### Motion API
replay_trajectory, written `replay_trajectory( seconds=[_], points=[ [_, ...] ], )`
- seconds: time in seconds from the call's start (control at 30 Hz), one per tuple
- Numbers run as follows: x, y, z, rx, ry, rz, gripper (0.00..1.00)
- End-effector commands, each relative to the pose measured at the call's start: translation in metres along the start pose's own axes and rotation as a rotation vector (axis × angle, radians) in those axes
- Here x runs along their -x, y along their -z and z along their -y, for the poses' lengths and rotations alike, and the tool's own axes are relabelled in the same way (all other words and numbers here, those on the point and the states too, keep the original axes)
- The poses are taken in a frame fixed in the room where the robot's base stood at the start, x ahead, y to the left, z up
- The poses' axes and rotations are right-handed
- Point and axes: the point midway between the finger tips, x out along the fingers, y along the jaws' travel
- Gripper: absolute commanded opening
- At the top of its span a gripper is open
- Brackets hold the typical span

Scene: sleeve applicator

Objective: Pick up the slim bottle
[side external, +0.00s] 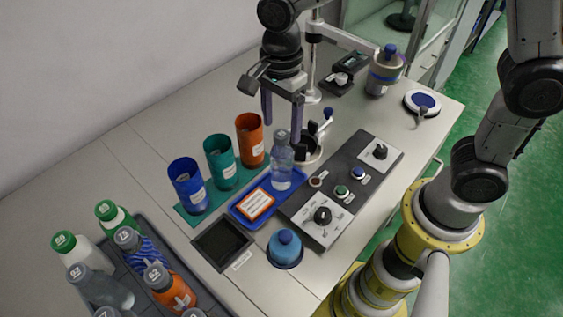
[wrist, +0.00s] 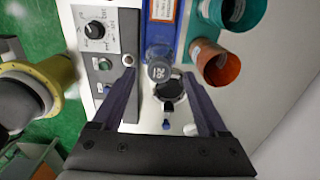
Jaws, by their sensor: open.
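The slim bottle (side external: 282,163) is clear with a grey cap and stands upright on the blue tray (side external: 239,213). In the wrist view the bottle (wrist: 159,62) shows from above, its numbered cap toward me, just beyond the fingertips and roughly between them. My gripper (side external: 283,109) is open and empty. Its fingers hang above and slightly behind the bottle in the side view. In the wrist view the two fingers of my gripper (wrist: 160,85) stand wide apart. I cannot tell the exact height gap to the cap.
Blue (side external: 188,187), teal (side external: 220,162) and orange (side external: 250,140) cups stand left of the bottle. A dark control panel (side external: 360,193) with knobs lies to its right. A black ring fixture (side external: 309,150) stands close behind. Several capped bottles fill a grey crate at front left.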

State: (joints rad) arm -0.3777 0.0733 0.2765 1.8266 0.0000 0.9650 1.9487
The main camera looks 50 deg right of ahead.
Motion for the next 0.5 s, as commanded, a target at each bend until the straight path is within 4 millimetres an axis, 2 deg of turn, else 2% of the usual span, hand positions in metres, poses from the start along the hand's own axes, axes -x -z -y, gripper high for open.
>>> replay_trajectory(
  seconds=[0.1,0.2,0.5],
  points=[
    [-0.019,0.0,-0.002,0.0,-0.005,-0.002,0.76],
    [-0.03,0.0,-0.001,0.0,-0.003,-0.001,0.76],
    [-0.035,0.0,-0.001,0.0,0.0,0.0,0.76]
  ],
)
